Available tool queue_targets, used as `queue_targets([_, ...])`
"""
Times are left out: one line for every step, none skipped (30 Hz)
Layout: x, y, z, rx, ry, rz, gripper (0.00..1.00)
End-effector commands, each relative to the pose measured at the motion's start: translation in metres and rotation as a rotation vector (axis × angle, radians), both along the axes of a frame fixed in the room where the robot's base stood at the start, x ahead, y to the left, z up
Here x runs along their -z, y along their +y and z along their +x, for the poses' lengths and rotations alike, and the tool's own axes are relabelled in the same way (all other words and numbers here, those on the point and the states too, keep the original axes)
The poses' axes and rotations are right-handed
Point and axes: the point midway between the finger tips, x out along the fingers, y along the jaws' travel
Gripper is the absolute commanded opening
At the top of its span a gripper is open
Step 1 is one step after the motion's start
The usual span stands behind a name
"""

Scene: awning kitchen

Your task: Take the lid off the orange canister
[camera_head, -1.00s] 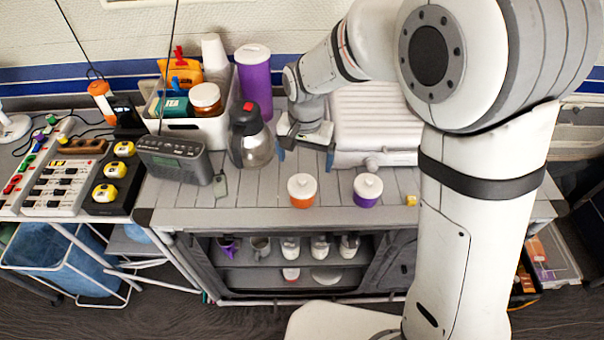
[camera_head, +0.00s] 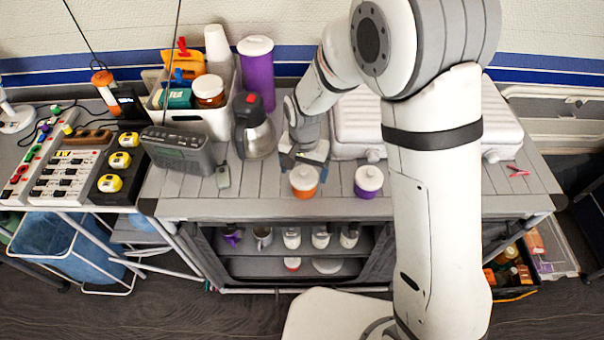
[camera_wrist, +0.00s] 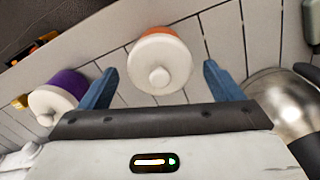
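The orange canister (camera_head: 304,190) stands upright on the grey slatted counter, near its front edge. Its white lid (camera_head: 304,177) with a round knob is on it. In the wrist view the lid (camera_wrist: 160,64) hides most of the canister, and an orange strip (camera_wrist: 157,32) shows behind it. My gripper (camera_head: 305,172) is just behind and above the canister. In the wrist view its two blue fingers are wide apart, with the lid in line between them and a little beyond their tips (camera_wrist: 157,68). Nothing is held.
A purple canister (camera_head: 367,190) with a white lid (camera_head: 369,177) stands to the right. A steel jug (camera_head: 255,135) is to the left, beside a radio (camera_head: 178,150) and a small grey item (camera_head: 223,177). A white appliance (camera_head: 355,125) stands behind. Bare counter lies right of the purple canister.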

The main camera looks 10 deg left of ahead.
Motion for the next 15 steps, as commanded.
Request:
queue_targets([-0.0001,-0.0001,0.0001,0.0,0.0,0.0,0.82])
queue_targets([-0.0001,-0.0002,0.0001,0.0,0.0,0.0,0.8])
queue_targets([-0.0002,-0.0002,0.0001,0.0,0.0,0.0,0.76])
queue_targets([-0.0002,-0.0002,0.0002,0.0,0.0,0.0,0.74])
queue_targets([-0.0002,-0.0003,0.0002,0.0,0.0,0.0,0.71])
queue_targets([-0.0002,-0.0003,0.0002,0.0,0.0,0.0,0.68])
queue_targets([-0.0002,-0.0003,0.0002,0.001,0.0,0.0,0.66])
queue_targets([-0.0003,-0.0003,0.0002,0.001,0.0,0.0,0.63])
queue_targets([-0.0003,-0.0004,0.0003,0.001,0.0,0.0,0.6])
queue_targets([-0.0003,-0.0004,0.0003,0.001,0.0,0.0,0.58])
queue_targets([-0.0003,-0.0004,0.0003,0.001,0.0,0.0,0.55])
queue_targets([-0.0003,-0.0004,0.0003,0.001,0.0,0.0,0.52])
queue_targets([-0.0003,-0.0005,0.0003,0.001,0.0,0.0,0.49])
queue_targets([-0.0003,-0.0005,0.0003,0.001,0.0,0.0,0.47])
queue_targets([-0.0003,-0.0005,0.0004,0.001,0.0,0.0,0.44])
